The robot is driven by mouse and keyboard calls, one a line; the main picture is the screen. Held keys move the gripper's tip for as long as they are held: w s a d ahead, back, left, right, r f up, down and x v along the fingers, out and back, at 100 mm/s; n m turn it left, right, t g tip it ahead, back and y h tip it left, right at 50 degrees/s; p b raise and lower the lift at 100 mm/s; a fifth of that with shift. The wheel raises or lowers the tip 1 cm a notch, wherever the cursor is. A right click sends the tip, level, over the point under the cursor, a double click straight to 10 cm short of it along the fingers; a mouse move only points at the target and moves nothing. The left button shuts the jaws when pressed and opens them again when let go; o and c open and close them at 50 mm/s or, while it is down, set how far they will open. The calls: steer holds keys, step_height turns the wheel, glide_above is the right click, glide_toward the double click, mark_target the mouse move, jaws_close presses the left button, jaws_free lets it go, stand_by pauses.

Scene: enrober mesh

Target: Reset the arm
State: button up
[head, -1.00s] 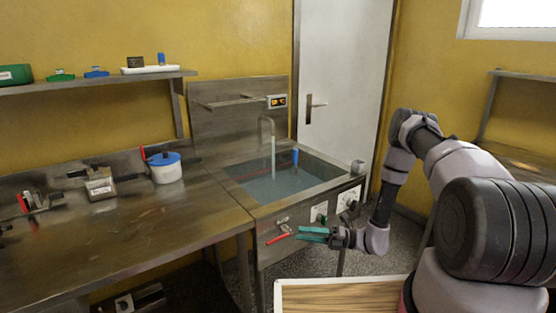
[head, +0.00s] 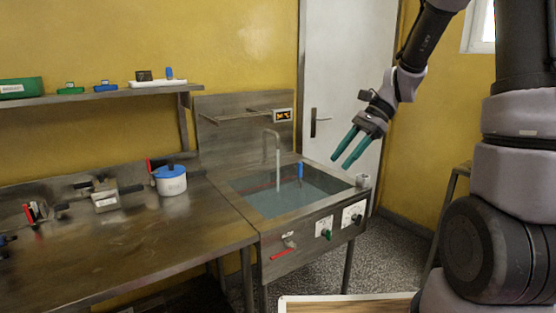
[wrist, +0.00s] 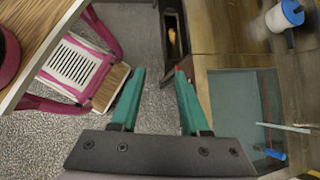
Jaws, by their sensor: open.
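My gripper (head: 346,148) is open and empty, with two teal fingers pointing down and to the left. In the head view it is raised in front of the white door, above the right side of the sink (head: 240,196). In the wrist view the fingers (wrist: 157,95) are spread apart with only floor and the sink unit's edge beyond them. My arm comes down to it from the top right, with the elbow out of the picture.
The water-filled sink has a tap (head: 277,150), a blue-handled item (head: 300,172) and front knobs (head: 326,228). A white pot with a blue lid (head: 171,182) stands on the steel counter (head: 140,245). A pink-framed step (wrist: 80,68) stands on the floor. Air around the gripper is clear.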

steer(key=s+d+r+n+t+h, duration=0.2)
steer(key=s+d+r+n+t, duration=0.2)
steer(key=s+r, duration=0.2)
steer(key=s+d+r+n+t+h, duration=0.3)
steer(key=s+d+r+n+t, duration=0.1)
steer(key=r, duration=0.5)
steer(key=s+t, duration=0.1)
steer(key=s, duration=0.1)
steer(key=shift+s+n, duration=0.3)
